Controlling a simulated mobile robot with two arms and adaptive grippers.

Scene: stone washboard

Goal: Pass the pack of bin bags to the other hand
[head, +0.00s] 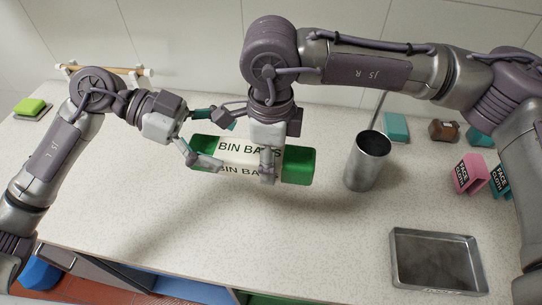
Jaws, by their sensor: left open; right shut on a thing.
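The pack of bin bags (237,157) is a green and white box lettered BIN BAGS, in the middle of the head view. It appears held above the counter, with a shadow below it. My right gripper (268,170) comes down from above and is shut on the pack right of its middle, hiding part of the lettering. My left gripper (207,140) is open at the pack's left end, one finger near the top edge and one across the lower left front. I cannot tell whether its fingers touch the pack.
A metal cup (367,162) stands right of the pack on the speckled counter (150,200). A metal tray (438,262) lies front right. Pink (468,174) and teal face cloth packs (501,178) stand at the right. A green sponge (30,106) lies far left. The front middle is clear.

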